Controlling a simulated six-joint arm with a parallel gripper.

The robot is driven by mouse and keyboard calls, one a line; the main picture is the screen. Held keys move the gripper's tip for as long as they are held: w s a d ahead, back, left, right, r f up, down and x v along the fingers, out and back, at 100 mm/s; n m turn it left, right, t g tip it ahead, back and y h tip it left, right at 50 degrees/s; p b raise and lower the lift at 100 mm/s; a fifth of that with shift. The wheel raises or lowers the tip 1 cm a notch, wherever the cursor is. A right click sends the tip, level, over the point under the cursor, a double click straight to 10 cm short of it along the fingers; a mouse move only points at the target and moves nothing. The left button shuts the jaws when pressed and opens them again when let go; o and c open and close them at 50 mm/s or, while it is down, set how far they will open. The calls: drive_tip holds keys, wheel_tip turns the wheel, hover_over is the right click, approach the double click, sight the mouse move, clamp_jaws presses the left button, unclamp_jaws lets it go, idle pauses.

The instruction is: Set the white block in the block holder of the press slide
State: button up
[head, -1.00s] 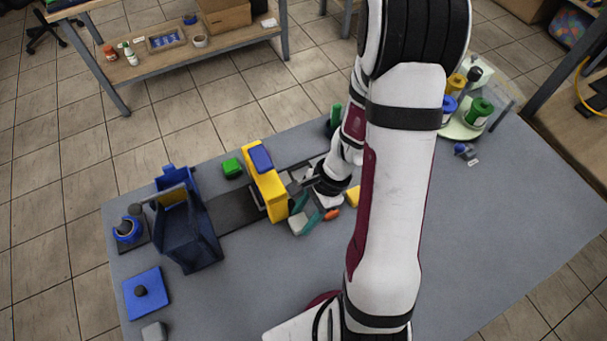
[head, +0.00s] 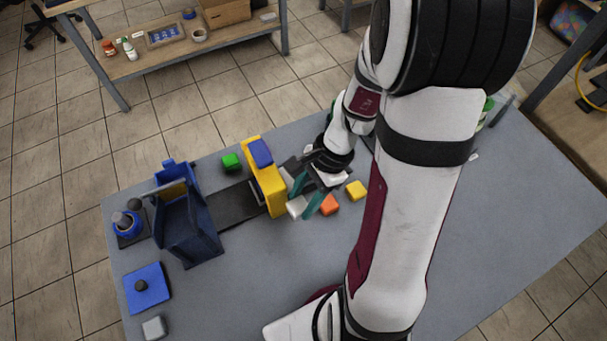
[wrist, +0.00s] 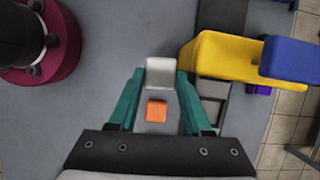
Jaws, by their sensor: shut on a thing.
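The white block (head: 297,207) is held between the teal fingertips of my gripper (head: 301,206), which is shut on it. In the wrist view the white block (wrist: 160,72) sits at the tips of my gripper (wrist: 161,74), with the orange block (wrist: 156,110) seen between the fingers. The yellow press (head: 265,185) stands just left of the held block in the head view. Beside it, grey parts of the slide (wrist: 212,100) show in the wrist view, right of my gripper. The block holder is not clearly made out; my gripper partly covers that area in the head view.
The orange block (head: 329,205) and a yellow block (head: 356,190) lie right of the gripper. A green block (head: 231,162) lies behind the press. A dark blue bin (head: 190,230) stands left.

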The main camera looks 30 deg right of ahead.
drive_tip(key=n, duration=0.1)
drive_tip(key=n+g, duration=0.1)
drive_tip(key=n, duration=0.1)
drive_tip(key=r+n, duration=0.1)
drive_tip(key=shift+w+a+r+n+g, duration=0.1)
drive_tip(key=shift+w+a+n+g, duration=0.05)
drive_tip(key=shift+a+n+g, duration=0.25)
drive_tip(key=w+d+r+n+g+h, duration=0.1)
drive_tip(key=w+d+r+n+h, duration=0.1)
drive_tip(key=w+r+n, duration=0.55)
drive_tip(key=w+d+r+n+g+h, duration=0.2)
drive_tip(key=w+r+n, duration=0.15)
drive_tip(key=r, duration=0.65)
drive_tip(key=shift+s+d+f+m+t+y, duration=0.1)
drive_tip(key=shift+d+f+m+t+y, duration=0.65)
drive_tip(key=shift+f+m, duration=2.5)
drive_tip(key=shift+s+d+f+m+t+y, duration=0.1)
drive_tip(key=shift+d+f+m+t+y, duration=0.6)
drive_tip(key=shift+f+m, duration=2.5)
drive_tip(key=shift+d+f+m+t+y, duration=0.4)
drive_tip(key=shift+f+m+t, duration=1)
drive_tip(key=shift+f, duration=3.35)
drive_tip(key=shift+a+f+m+g, duration=0.15)
drive_tip(key=shift+f+m+g, duration=0.2)
drive_tip(key=shift+f, duration=0.6)
drive_tip(key=o, duration=1.2)
